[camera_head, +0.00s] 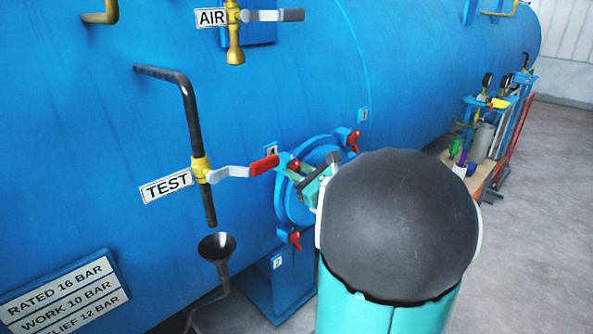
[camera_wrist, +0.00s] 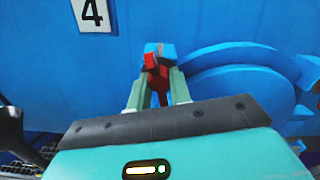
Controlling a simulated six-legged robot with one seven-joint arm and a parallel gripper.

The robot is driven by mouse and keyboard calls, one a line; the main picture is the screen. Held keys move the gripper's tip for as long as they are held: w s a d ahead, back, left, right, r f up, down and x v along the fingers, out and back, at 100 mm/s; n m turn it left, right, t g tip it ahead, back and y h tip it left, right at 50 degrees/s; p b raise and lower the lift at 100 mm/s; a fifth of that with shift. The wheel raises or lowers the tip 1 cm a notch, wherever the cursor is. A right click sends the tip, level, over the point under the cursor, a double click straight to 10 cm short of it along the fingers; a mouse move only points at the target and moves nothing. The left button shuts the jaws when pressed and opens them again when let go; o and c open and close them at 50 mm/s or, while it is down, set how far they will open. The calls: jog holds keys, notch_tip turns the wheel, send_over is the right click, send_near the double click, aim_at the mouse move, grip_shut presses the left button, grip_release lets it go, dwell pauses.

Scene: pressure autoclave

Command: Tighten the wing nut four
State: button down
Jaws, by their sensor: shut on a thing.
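Wing nut four is the red nut (camera_wrist: 158,84) below the plate marked 4 (camera_wrist: 91,14) in the wrist view. My gripper (camera_wrist: 157,88) is shut on it, with one pale green finger on each side. In the head view my gripper (camera_head: 294,176) reaches the left side of the round blue hatch (camera_head: 283,211). My arm hides much of the hatch there. Two other red wing nuts show on its rim, one at upper right (camera_head: 353,141) and one at lower left (camera_head: 295,240).
The TEST valve's red-tipped lever (camera_head: 263,166) sticks out close to my gripper on its left. A black funnel (camera_head: 217,246) stands below that valve. A bench with gauges and tools (camera_head: 487,172) is farther right. Grey floor (camera_head: 540,240) is clear at right.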

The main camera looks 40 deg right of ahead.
jog(key=shift+m, duration=1.5)
jog(key=c, duration=1.3)
grip_release()
jog(key=s, duration=1.4)
jog(key=shift+d, duration=0.15)
jog(key=shift+w, duration=0.1)
